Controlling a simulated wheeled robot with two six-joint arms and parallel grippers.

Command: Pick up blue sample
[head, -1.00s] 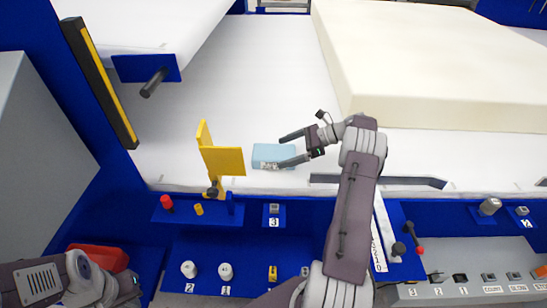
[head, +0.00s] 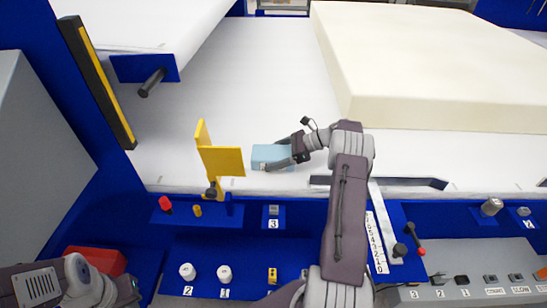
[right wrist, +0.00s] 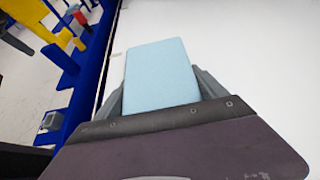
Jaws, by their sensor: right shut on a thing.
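The blue sample (head: 270,153) is a light blue block on the white table surface, just right of the yellow bracket in the head view. My right gripper (head: 279,156) reaches it from the right and is shut on it, with a finger on either side. In the right wrist view the blue sample (right wrist: 160,75) lies between the two grey fingers, its far end sticking out past them. My left arm shows at the lower left of the head view, but I cannot make out its fingers.
A yellow bracket (head: 222,160) stands close to the left of the sample. A large cream foam block (head: 430,70) fills the back right. A blue control panel (head: 240,240) with knobs runs along the front edge. White table (head: 240,80) behind the sample is clear.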

